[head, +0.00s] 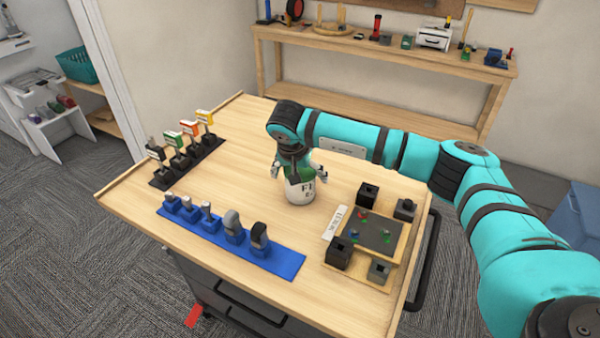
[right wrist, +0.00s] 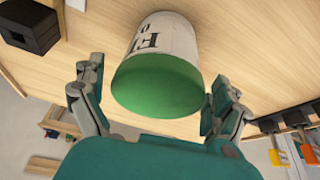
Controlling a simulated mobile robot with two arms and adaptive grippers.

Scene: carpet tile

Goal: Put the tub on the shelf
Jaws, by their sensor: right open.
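The tub (head: 301,190) is white with black lettering and a green lid, standing upright on the wooden worktable (head: 262,133). In the right wrist view the tub (right wrist: 165,50) shows its green lid facing me. My right gripper (head: 299,174) is above it, pointing down. In the right wrist view my right gripper (right wrist: 155,98) is open, with a finger on each side of the lid and gaps visible. A wooden unit at the back wall has a long lower shelf (head: 350,84) that looks bare. My left gripper is out of view.
Blue mat (head: 285,262) with several tools lies at the table's front. A black rack (head: 160,180) with coloured tags stands left. A wooden tray (head: 350,279) with black blocks is right of the tub. The back unit's top (head: 345,42) is cluttered.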

